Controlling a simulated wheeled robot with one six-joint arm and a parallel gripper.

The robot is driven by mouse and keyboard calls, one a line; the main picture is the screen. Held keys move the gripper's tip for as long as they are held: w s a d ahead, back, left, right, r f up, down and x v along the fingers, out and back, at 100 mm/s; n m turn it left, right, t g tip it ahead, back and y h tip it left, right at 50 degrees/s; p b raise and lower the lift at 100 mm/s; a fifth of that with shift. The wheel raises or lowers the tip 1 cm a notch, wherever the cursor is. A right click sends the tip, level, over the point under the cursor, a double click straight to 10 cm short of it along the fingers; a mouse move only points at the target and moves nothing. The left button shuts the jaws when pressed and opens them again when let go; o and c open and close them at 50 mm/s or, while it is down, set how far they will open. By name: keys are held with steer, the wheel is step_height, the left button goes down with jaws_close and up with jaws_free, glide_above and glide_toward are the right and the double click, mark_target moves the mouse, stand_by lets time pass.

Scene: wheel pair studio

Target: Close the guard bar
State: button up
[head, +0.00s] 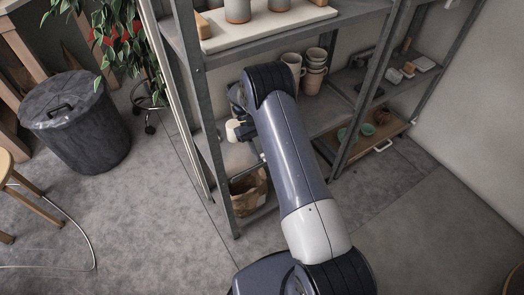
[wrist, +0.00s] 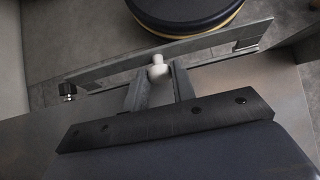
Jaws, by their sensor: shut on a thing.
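The guard bar (wrist: 105,71) is a flat grey metal strip that slants across the wrist view. A white knob (wrist: 157,66) stands at its middle. A small black knob fitting (wrist: 68,90) sits by its left end, and its right end has a notched shape. My gripper (wrist: 157,79) is shut on the white knob, one finger on each side. In the head view my gripper end is at the left part of the shelf's middle level, mostly behind my arm, with a white piece (head: 234,130) beside it. I cannot tell whether the bar's right end touches a post.
The grey metal shelf rack (head: 188,60) holds cups (head: 314,75) on its middle level and a wooden tray (head: 376,145) lower right. A paper bag (head: 248,190) sits low at left. A black bin (head: 78,120) and plant stand farther left. The floor in front is open.

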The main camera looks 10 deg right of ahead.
steer(key=shift+w+f+g, duration=0.1)
steer(key=shift+w+g, duration=0.15)
steer(key=shift+g, duration=0.15)
steer(key=shift+a, duration=0.1)
steer(key=o, duration=1)
steer(key=shift+c, duration=0.2)
steer(key=shift+p+v, duration=0.45)
steer(key=shift+v, duration=3.3)
steer(key=shift+a, duration=0.1)
